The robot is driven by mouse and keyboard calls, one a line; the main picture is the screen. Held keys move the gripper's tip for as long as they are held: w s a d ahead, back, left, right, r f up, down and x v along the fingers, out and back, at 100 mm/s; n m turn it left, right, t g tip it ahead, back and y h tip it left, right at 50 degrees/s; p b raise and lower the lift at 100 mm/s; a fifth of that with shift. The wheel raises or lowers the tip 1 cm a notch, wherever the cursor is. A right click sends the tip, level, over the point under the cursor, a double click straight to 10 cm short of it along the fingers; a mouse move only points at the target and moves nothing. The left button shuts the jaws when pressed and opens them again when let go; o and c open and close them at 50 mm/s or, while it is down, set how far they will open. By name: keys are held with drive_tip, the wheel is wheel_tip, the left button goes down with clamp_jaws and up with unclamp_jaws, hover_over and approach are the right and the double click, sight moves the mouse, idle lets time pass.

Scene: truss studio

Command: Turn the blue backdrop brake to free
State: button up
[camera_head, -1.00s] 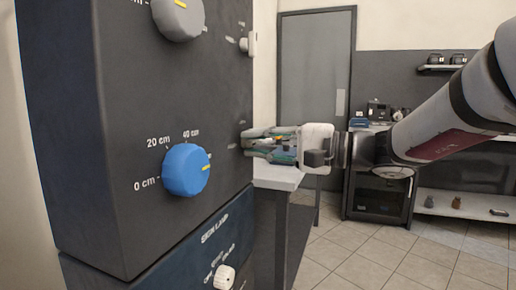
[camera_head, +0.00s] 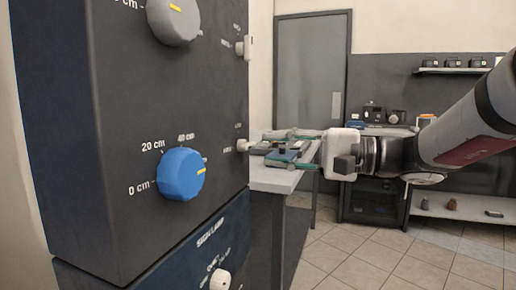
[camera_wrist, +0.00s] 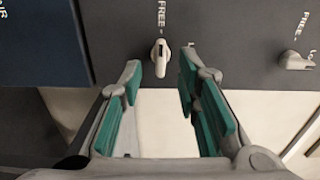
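A small white brake lever (camera_wrist: 160,57) is on the dark side face of the panel, in line with my open fingers in the wrist view. Its long axis lies along the line toward the FREE mark above it. In the head view this white lever (camera_head: 243,146) stands out from the panel edge, just left of my fingertips. My gripper (camera_head: 267,143) is spread open with nothing in it, with a small gap to the lever. It also shows open in the wrist view (camera_wrist: 160,78). No readable name ties the lever to the blue backdrop.
A second white lever (camera_wrist: 297,60) with a FREE mark sits to the right in the wrist view. The panel's front carries a large blue knob (camera_head: 181,174), a grey knob (camera_head: 174,20) and a small white knob (camera_head: 220,280). A pale table (camera_head: 275,180) lies behind my gripper.

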drive_tip(key=v, duration=0.7)
drive_tip(key=s+a+f+n+g+h, duration=0.1)
drive_tip(key=s+a+f+g+h, duration=0.25)
drive_tip(key=s+f, duration=0.45)
drive_tip(key=s+a+f+n+g+h, duration=0.2)
drive_tip(key=s+f+g+h, duration=0.15)
drive_tip(key=s, duration=0.95)
drive_tip(key=s+d+f+h, duration=1)
drive_tip(key=s+d, duration=0.1)
drive_tip(key=d, duration=0.1)
wheel_tip(320, 180, up, 33)
drive_tip(key=n+t+p, duration=0.1)
drive_tip(key=t+p, duration=0.3)
drive_tip(key=p, duration=2.7)
drive_tip(key=shift+s+d+f, duration=0.15)
drive_tip(key=shift+s, duration=0.05)
